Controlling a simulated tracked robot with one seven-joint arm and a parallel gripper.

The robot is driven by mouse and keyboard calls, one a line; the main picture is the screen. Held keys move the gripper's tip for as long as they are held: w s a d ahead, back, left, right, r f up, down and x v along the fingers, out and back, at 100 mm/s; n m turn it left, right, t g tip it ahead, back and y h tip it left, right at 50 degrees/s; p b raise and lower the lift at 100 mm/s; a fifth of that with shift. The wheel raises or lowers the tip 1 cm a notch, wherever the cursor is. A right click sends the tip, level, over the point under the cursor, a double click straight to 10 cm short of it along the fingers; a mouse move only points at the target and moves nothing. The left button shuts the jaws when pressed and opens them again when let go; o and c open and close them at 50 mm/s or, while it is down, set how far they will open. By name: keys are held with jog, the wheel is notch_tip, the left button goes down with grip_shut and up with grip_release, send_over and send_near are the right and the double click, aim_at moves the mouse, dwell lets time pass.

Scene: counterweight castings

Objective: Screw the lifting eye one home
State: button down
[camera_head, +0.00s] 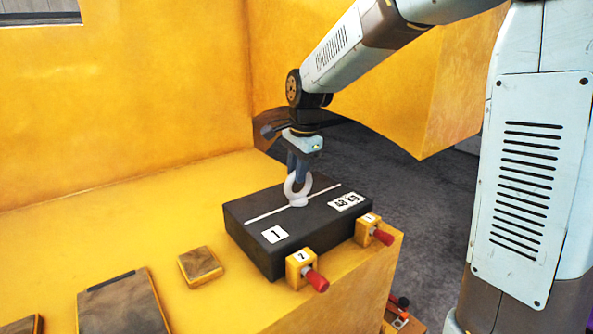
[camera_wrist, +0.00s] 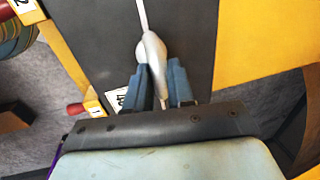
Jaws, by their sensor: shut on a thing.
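The lifting eye (camera_head: 297,190) is a pale grey ring standing upright on top of a dark counterweight casting (camera_head: 262,219). The casting carries a white line, a label "1" and a "48 KG" label. My gripper (camera_head: 298,172) comes down from above with its blue fingers on the upper part of the ring. In the wrist view the eye (camera_wrist: 151,52) lies at the fingertips, and my gripper (camera_wrist: 163,78) has a finger on either side of it. The eye's thread and the hole are hidden, so I cannot tell how deep it sits.
Two yellow clamp blocks with red knobs, one at the front (camera_head: 301,268) and one at the right (camera_head: 371,229), stand against the casting. A small brown-topped block (camera_head: 200,266) and a larger plate (camera_head: 121,305) lie on the yellow deck (camera_head: 190,215). The deck's right edge drops to dark floor.

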dwell(0.3)
jog(key=c, duration=1)
grip_release()
notch_tip(320, 180, up, 14)
jog(key=s+d, duration=0.1)
jog(key=s, duration=0.1)
jog(key=shift+s+d+f, duration=0.15)
jog(key=shift+d+f, duration=0.1)
